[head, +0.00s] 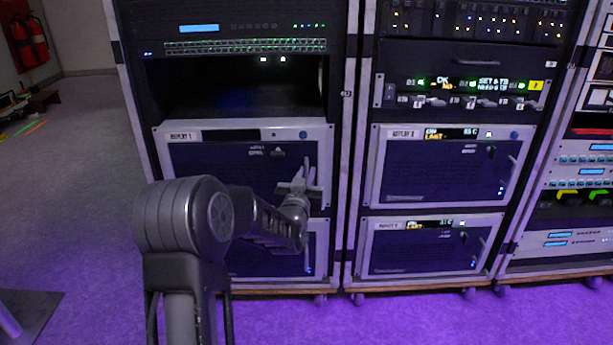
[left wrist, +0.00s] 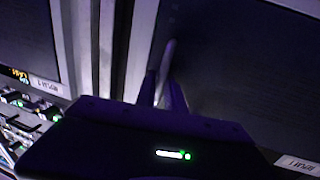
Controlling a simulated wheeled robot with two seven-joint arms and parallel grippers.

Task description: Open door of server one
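Server one is the unit labelled "REPLAY 1" in the left rack. Its dark door (head: 220,175) sits in a light grey frame and looks closed. My left gripper (head: 304,178) is at the right edge of this door, where the handle is, and hides most of the handle in the head view. In the left wrist view a pale upright handle (left wrist: 168,56) stands at the tips of my left gripper (left wrist: 164,88), seemingly between the fingers. Whether the fingers press on it cannot be told. My right gripper is in neither view.
Another framed unit (head: 312,250) sits below server one, partly behind my left arm. The middle rack holds two similar units, the upper one (head: 435,170) with a handle at its right. Grey floor (head: 85,190) is open to the left of the racks.

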